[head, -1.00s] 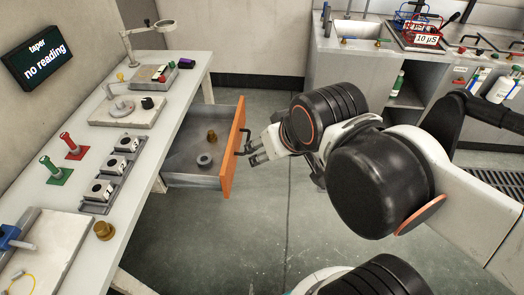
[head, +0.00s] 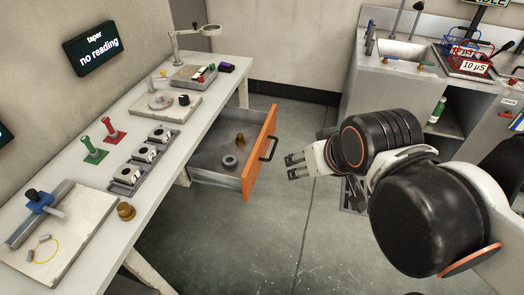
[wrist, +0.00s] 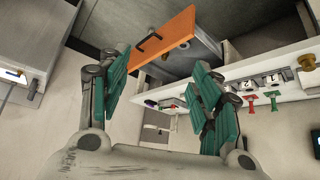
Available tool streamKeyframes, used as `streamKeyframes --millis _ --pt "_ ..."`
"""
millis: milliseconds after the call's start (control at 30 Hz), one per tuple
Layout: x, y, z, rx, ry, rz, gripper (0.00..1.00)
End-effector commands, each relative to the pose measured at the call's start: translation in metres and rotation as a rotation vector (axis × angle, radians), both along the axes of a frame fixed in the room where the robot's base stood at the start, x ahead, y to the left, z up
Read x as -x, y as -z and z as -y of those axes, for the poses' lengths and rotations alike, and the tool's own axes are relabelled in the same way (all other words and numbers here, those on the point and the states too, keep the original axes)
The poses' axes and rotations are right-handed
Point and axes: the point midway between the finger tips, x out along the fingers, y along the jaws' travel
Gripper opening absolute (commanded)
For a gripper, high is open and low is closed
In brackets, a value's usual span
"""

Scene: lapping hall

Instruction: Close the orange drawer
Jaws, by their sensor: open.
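The orange drawer (head: 259,152) stands pulled out from under the white bench, its front facing right. It has a dark bar handle (head: 269,148). Inside the grey drawer lie a brass knob-like piece (head: 240,140) and a grey ring (head: 230,161). My gripper (head: 291,166) is just right of the drawer front, apart from it, open and empty. In the wrist view the orange front (wrist: 165,42) and its handle (wrist: 149,40) show beyond and between my open green-padded fingers (wrist: 160,90).
The white bench (head: 165,155) carries a row of blocks (head: 144,160), green and red pegs, a brass weight (head: 125,211) and a lamp stand. A sink counter (head: 390,90) stands at the back right. Floor between them is clear.

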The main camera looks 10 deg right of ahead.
Motion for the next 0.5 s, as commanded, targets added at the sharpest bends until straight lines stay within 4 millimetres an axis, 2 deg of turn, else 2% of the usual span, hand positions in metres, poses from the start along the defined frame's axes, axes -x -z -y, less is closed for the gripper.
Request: streamKeyframes --millis 33,200,267,500 --pt "0.000 0.000 0.000 0.000 0.000 0.000 0.49" --pt "-0.010 -0.003 0.000 -0.039 0.047 -0.014 0.11" --pt "-0.018 -0.005 0.001 -0.074 0.090 -0.026 0.00" --pt "-0.067 -0.006 0.004 -0.268 0.346 -0.105 0.00"
